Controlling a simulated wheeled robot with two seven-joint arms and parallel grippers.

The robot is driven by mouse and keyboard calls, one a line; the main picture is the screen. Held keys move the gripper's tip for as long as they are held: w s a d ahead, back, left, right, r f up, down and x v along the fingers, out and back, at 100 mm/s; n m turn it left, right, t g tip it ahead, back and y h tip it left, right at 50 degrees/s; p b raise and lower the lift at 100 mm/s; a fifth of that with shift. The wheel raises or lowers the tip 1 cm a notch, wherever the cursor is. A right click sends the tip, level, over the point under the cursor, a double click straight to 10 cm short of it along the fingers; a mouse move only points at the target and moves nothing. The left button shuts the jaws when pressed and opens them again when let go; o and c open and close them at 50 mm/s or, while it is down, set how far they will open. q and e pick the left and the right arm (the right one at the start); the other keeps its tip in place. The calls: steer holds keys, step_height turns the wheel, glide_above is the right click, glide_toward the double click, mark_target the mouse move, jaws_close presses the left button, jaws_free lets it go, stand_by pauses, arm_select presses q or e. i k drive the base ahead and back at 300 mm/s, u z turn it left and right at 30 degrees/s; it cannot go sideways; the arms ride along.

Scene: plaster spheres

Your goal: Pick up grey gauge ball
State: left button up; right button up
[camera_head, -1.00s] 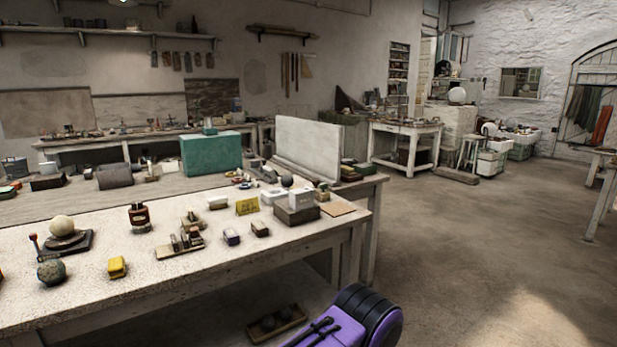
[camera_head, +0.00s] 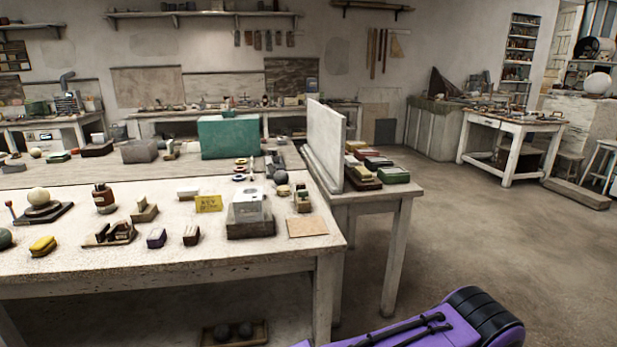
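A small dark grey ball (camera_head: 281,177) sits on the white-speckled worktable (camera_head: 180,262), near the low white partition, behind a clear box on a grey block. Another grey-green ball (camera_head: 5,238) is cut by the left picture edge, near the front of the table. Two dark grey balls, one of them here (camera_head: 245,329), lie in a shallow wooden tray on the floor under the table. I cannot tell for sure which of these is the gauge ball. Neither of my grippers is in view.
A pale ball (camera_head: 38,197) rests on a dark stand at left. A yellow block (camera_head: 43,245), a bottle (camera_head: 104,198), a clear box (camera_head: 250,205) and small blocks crowd the table. A white partition (camera_head: 327,140) stands at its right end. Floor to the right is open.

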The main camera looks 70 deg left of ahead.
mark_target(280, 177)
steer(key=i, duration=0.25)
steer(key=u, duration=3.2)
